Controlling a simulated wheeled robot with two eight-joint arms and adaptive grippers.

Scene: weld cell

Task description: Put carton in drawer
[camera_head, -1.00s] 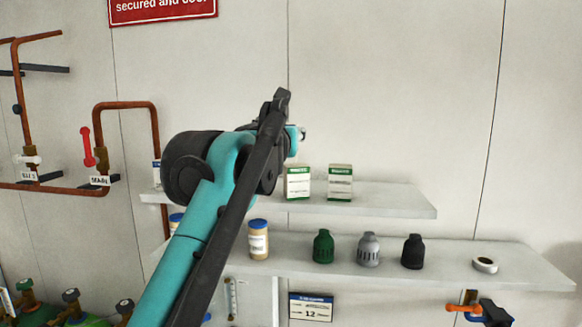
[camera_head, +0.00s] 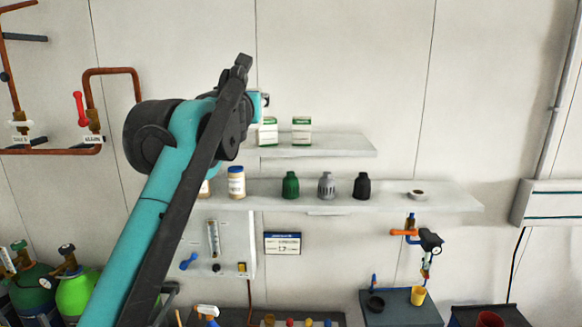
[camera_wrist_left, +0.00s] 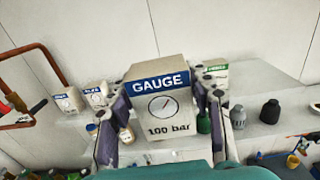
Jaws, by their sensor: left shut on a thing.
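A white carton with a blue band reading "GAUGE" and a dial reading 100 bar (camera_wrist_left: 160,128) fills the middle of the left wrist view. My left gripper (camera_wrist_left: 162,100) is shut on it, with one finger against each side. In the head view my left arm (camera_head: 180,180) reaches up from the bottom left and hides the held carton and most of the gripper. I cannot make out a drawer in either view. My right gripper is not in view.
Two green-topped cartons (camera_head: 302,131) stand on the upper shelf (camera_head: 340,146). Smaller gauge cartons (camera_wrist_left: 68,101) show in the wrist view. Gas cylinders (camera_head: 75,290) stand bottom left.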

